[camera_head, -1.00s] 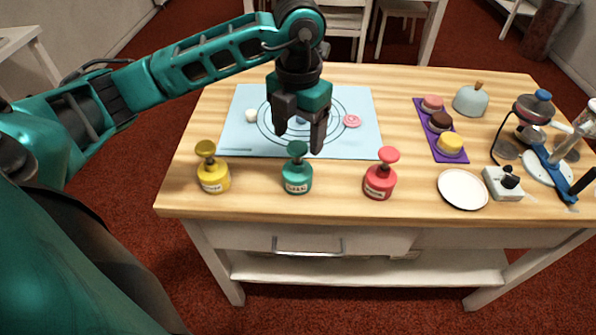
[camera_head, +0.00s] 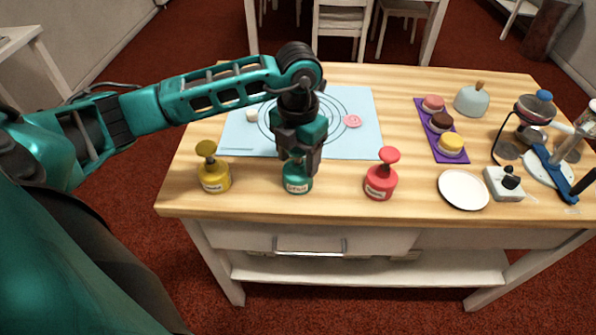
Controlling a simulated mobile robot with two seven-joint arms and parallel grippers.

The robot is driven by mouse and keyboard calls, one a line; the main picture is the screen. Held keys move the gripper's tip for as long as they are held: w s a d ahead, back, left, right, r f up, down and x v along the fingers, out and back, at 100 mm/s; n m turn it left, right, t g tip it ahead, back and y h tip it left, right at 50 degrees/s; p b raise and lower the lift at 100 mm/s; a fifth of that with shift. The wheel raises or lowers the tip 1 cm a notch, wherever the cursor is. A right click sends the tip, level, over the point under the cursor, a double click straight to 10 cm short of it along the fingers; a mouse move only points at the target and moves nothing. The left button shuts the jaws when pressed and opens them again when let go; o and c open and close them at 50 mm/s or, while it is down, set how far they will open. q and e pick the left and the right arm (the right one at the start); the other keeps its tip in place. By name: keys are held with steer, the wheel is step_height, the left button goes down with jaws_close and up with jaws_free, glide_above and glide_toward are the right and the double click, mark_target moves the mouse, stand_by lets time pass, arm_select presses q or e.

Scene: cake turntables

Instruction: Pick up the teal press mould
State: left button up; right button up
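The teal press mould (camera_head: 297,185) stands upright on the wooden table near its front edge, between a yellow press mould (camera_head: 213,174) and a red press mould (camera_head: 381,177). My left gripper (camera_head: 300,164) points down at the teal mould, with its fingers at the height of the mould's knob. The knob is mostly hidden by the fingers. I cannot tell whether the fingers are closed on it. My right gripper is not in view.
A light blue mat (camera_head: 362,142) with a pink disc (camera_head: 352,121) and a white piece (camera_head: 252,115) lies behind.

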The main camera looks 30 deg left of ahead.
arm_select(q)
steer(key=c, duration=1)
steer(key=shift+r, duration=0.1)
